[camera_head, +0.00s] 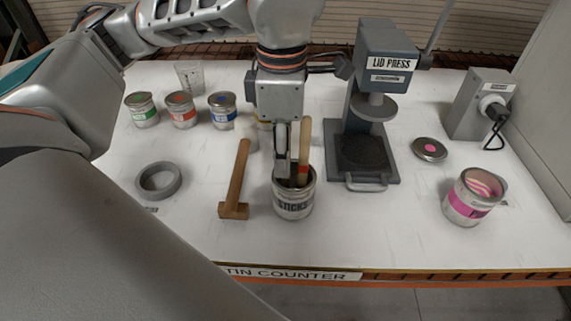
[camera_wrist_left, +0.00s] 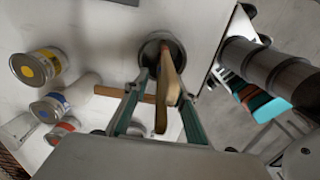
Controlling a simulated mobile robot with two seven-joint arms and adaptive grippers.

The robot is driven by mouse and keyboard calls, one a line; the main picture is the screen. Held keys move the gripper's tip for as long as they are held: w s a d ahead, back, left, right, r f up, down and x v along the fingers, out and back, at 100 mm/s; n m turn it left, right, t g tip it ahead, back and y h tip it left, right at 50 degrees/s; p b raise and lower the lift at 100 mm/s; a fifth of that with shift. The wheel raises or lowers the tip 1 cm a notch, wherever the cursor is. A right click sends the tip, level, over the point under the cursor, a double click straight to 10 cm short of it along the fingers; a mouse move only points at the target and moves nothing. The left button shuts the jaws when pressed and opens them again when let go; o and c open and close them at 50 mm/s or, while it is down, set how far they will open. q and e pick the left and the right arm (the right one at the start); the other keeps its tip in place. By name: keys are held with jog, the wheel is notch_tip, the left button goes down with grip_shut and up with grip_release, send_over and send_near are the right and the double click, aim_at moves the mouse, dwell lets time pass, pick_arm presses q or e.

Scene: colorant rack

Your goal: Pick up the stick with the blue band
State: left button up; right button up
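The grey can labelled STICKS (camera_head: 294,205) stands upright near the counter's front edge and also shows in the left wrist view (camera_wrist_left: 152,46). A pale wooden stick (camera_head: 304,140) with a red-orange band low down leans up out of it. In the left wrist view, wooden sticks (camera_wrist_left: 168,75) rise from the can between my fingers; they overlap, and I make out no blue band. My left gripper (camera_head: 288,172) points down at the can's mouth. Its fingers (camera_wrist_left: 164,84) are apart on either side of the sticks. My right gripper is in neither view.
A wooden mallet (camera_head: 236,180) lies left of the can, and a grey ring (camera_head: 158,180) farther left. The lid press (camera_head: 362,150) stands close on the right. Paint tins (camera_head: 181,112) stand behind left; an open pink-labelled tin (camera_head: 468,203) stands at right.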

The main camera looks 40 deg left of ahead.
pick_arm(q)
jog(key=shift+f, duration=0.25)
grip_shut()
jog(key=shift+r, duration=0.1)
